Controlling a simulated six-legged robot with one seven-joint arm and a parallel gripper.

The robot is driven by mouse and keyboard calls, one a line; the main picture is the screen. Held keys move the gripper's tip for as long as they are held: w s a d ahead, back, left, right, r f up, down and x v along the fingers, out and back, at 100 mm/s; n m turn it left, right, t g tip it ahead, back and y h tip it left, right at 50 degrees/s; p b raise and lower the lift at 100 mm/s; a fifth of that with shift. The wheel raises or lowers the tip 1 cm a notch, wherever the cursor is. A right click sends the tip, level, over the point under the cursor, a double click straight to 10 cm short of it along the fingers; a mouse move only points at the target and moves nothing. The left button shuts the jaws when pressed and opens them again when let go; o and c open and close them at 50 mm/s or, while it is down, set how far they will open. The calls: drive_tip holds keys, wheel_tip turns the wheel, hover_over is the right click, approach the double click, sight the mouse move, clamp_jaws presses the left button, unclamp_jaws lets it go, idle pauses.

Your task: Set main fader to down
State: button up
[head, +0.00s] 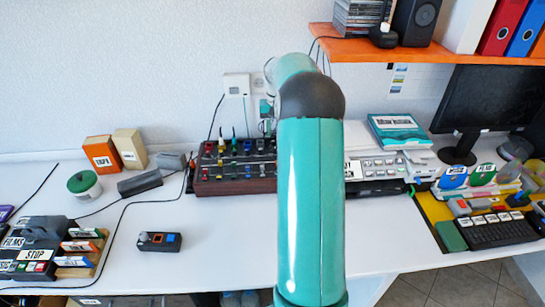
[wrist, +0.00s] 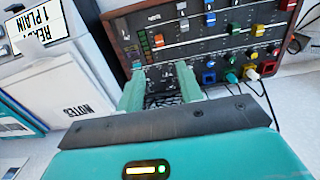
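The mixer (head: 225,186) is a dark panel in a reddish-brown case at the back of the desk, partly hidden by my arm in the head view. In the wrist view the mixer (wrist: 125,30) lies tilted ahead, with coloured slider caps and knobs. An orange-red cap (wrist: 159,41) stands just beyond my fingertips. I cannot read which slider is the main fader. My gripper (wrist: 160,72) has its two green fingers apart, with a dark patterned surface behind the gap and nothing seen held.
Cables are plugged in along the mixer's right side. An orange shelf (head: 440,52) hangs above the desk. The front left desk is mostly clear around a small black device (head: 159,241).

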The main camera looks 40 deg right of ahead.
wheel_tip(320, 180, down, 14)
drive_tip(key=shift+d+f, duration=0.1)
drive_tip(key=shift+d, duration=0.05)
clamp_jaws()
idle(0.4)
